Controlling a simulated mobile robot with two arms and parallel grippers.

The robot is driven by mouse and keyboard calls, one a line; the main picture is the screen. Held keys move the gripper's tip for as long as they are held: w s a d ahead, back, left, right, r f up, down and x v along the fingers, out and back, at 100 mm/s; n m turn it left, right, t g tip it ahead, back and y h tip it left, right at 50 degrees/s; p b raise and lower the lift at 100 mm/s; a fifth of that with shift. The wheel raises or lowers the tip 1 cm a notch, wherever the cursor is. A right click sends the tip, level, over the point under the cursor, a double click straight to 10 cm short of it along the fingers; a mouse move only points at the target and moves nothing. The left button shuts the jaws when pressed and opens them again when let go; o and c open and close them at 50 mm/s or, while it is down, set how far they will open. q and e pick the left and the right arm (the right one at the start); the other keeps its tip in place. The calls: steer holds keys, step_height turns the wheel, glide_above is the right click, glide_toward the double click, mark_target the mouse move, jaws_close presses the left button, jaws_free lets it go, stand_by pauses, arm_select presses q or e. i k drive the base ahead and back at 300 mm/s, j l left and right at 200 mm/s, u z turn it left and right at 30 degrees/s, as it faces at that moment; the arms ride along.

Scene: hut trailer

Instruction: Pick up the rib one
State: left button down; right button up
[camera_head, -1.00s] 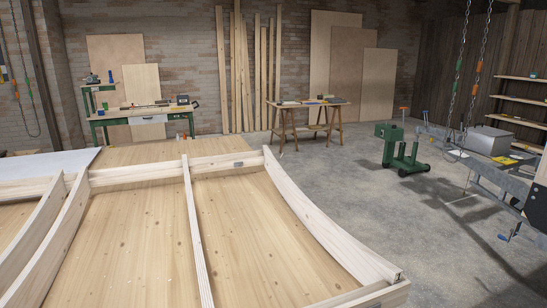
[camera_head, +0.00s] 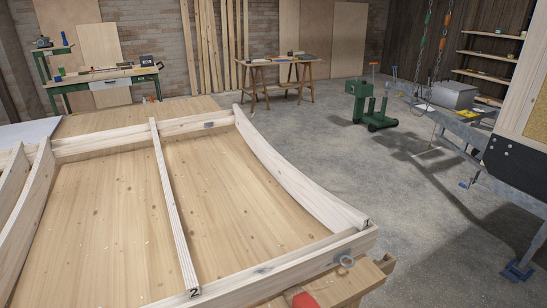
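A wooden frame (camera_head: 268,272) lies on a plank-topped bench, with several pale ribs across it. A curved rib (camera_head: 300,175) forms its right side, with a small dark mark at its near end that I cannot read. A straighter middle rib (camera_head: 170,205) has a "2" on its near end. More curved ribs (camera_head: 30,195) stand at the left, partly cut off by the picture edge. I cannot read a "1" on any rib. Neither of my grippers is in view.
A green machine (camera_head: 369,103) stands on the open concrete floor (camera_head: 400,190). A sawhorse table (camera_head: 275,62) and a green workbench (camera_head: 105,84) stand behind. Chains hang at the right.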

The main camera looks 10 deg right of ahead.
mark_target(334, 213)
steer(key=i+l+u, duration=0.1)
steer(key=l+u, duration=0.15)
steer(key=l, duration=0.5)
steer(key=l+u, duration=0.3)
steer(key=l, duration=0.45)
steer(key=l+u, duration=0.2)
steer(key=l, duration=0.4)
steer(key=i+l+u, duration=0.1)
steer(key=l+u, duration=0.15)
steer(key=l, duration=0.4)
steer(key=l+u, duration=0.2)
steer(key=l, duration=0.45)
steer(key=k+l+u, duration=0.1)
steer(key=l+u, duration=0.15)
steer(key=l, duration=0.35)
steer(key=k+l+u, duration=0.2)
steer(key=l, duration=0.4)
steer(key=i, duration=0.05)
